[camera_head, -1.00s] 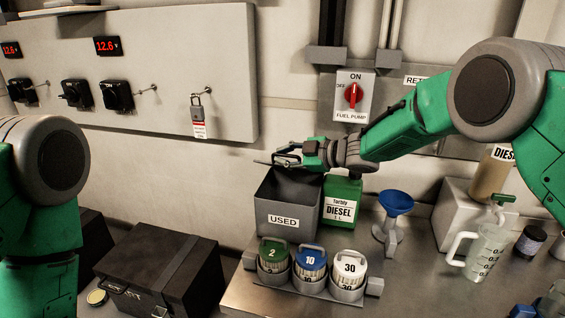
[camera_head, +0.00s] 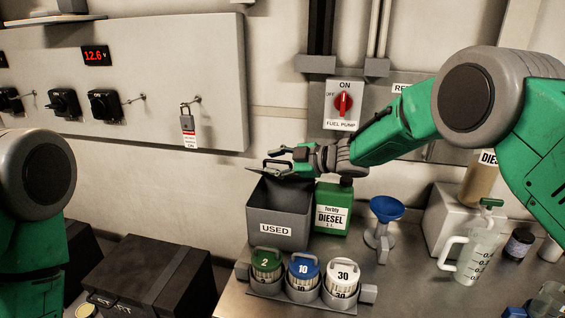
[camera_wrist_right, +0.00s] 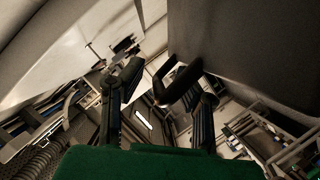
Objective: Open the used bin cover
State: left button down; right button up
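The grey used bin (camera_head: 276,230), with its USED label, stands at the back of the bench. Its top shows a dark area, and I cannot clearly tell the cover apart from the bin's inside. My right gripper (camera_head: 272,166) is over the bin's back rim, with its fingers pointing left. In the right wrist view, the two fingers of my right gripper (camera_wrist_right: 155,78) are apart, with no clear grasp between them. A large grey panel (camera_wrist_right: 245,45), of the bin or its cover, is close beside the right finger. My left gripper is out of view.
A green diesel can (camera_head: 332,207) stands right beside the bin. Several numbered containers (camera_head: 303,272) sit in a rack in front. A blue funnel (camera_head: 387,208) and a clear jug (camera_head: 479,255) stand to the right. A black case (camera_head: 150,275) is at the left.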

jog(key=v, duration=1.1)
jog(key=shift+d, duration=0.35)
jog(key=shift+s, duration=0.1)
